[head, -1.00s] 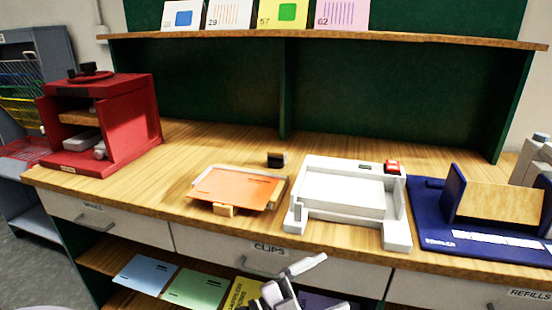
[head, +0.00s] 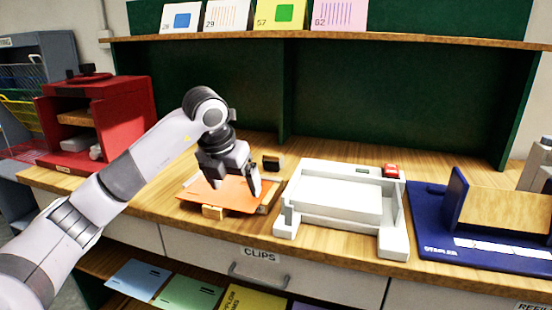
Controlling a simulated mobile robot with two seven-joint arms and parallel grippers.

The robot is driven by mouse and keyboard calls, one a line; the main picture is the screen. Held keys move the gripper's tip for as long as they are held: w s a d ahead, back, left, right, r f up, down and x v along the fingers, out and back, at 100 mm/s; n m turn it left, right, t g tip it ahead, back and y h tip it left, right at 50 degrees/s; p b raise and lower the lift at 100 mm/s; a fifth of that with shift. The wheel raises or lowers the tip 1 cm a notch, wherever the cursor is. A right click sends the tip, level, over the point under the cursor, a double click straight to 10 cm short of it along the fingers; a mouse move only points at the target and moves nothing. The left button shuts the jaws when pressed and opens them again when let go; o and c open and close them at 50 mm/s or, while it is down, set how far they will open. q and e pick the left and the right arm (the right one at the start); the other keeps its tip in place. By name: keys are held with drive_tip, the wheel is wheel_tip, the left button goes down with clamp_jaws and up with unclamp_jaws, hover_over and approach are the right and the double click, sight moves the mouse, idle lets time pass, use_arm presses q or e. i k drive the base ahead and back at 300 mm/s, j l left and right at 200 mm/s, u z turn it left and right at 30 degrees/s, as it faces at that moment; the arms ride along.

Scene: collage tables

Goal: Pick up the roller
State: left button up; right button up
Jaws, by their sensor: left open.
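A small dark block with a tan part (head: 272,163), which looks like the roller, stands on the wooden counter behind the orange sheet. My left gripper (head: 246,184) is open and points down over the orange sheet (head: 222,195), just left of and nearer than the roller. The gripper and the roller look apart. My right gripper is not in view.
A white machine (head: 340,205) with a red button stands right of the roller. A red cabinet (head: 128,115) is at the left, and a blue stapler base (head: 428,225) at the right. A shelf (head: 330,36) with cards runs above.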

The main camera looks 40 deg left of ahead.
sight(268, 156)
drive_tip(key=i+j, duration=0.2)
drive_tip(key=i, duration=0.2)
drive_tip(key=i+j, duration=0.2)
drive_tip(key=i, duration=0.2)
